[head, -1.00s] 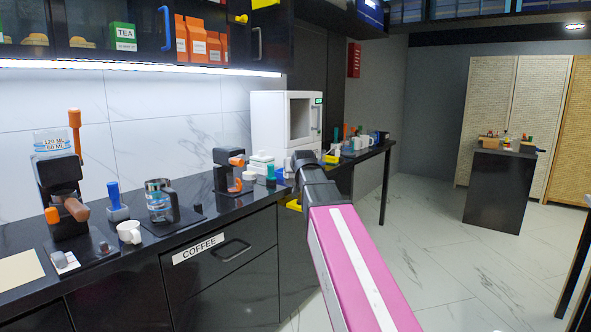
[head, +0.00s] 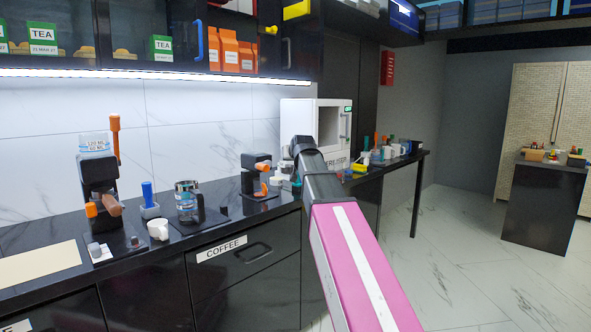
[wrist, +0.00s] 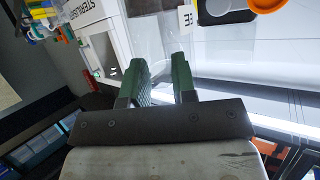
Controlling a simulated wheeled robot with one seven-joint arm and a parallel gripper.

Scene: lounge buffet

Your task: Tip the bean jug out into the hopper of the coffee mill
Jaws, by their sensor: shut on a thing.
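My gripper shows in the wrist view (wrist: 160,82), with two green fingers a little apart. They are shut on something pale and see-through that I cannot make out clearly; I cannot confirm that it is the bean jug. In the head view my arm hides the fingers and what they hold. I cannot tell for certain which machine is the coffee mill. A black machine with orange parts (head: 254,180) stands on the counter left of my arm, and a black machine with a clear marked container (head: 98,180) stands at the far left.
The black counter (head: 60,230) runs along the wall. A glass jug with a black handle (head: 186,203), a white cup (head: 158,229) and a blue-handled tool (head: 148,200) stand on it. A white cabinet (head: 300,118) stands behind my arm.

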